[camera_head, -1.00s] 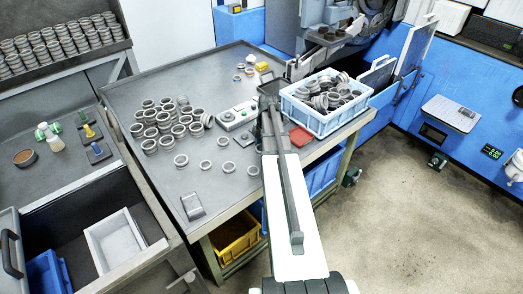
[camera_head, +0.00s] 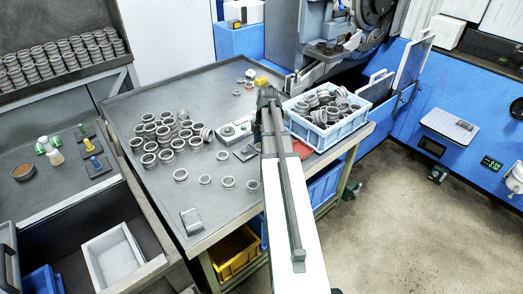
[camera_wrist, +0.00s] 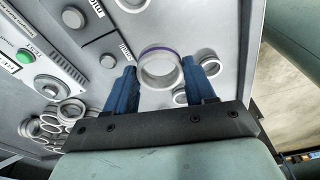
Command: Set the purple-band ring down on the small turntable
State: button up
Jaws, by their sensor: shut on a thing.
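The purple-band ring (camera_wrist: 160,68), a pale metal ring with a purple stripe along its rim, sits between the blue fingers of my gripper (camera_wrist: 163,80) in the wrist view. The gripper is shut on it, over a grey surface; any gap beneath is hard to judge. In the head view my gripper (camera_head: 268,96) is over the back right of the table, between the green-button box and the blue bin; my arm hides the ring there. A round grey part (camera_wrist: 132,4), cut off at the top of the wrist view, may be the small turntable; I cannot tell.
The green-button box (camera_head: 235,131) is left of my gripper. The blue bin (camera_head: 330,128) full of rings stands close on the right. Many loose rings (camera_head: 165,137) crowd the table's left middle. A red pad (camera_head: 303,149) lies beside my arm. The front of the table is fairly clear.

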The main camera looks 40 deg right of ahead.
send_over(227, 128)
jog(key=shift+s+r+n, duration=0.2)
jog(key=shift+r+n, duration=0.2)
jog(key=shift+r, duration=0.05)
jog(key=shift+w, duration=0.1)
jog(key=shift+m, duration=0.4)
jog(key=shift+f, duration=0.1)
jog(key=shift+f, duration=0.1)
jog(key=shift+f, duration=2.3)
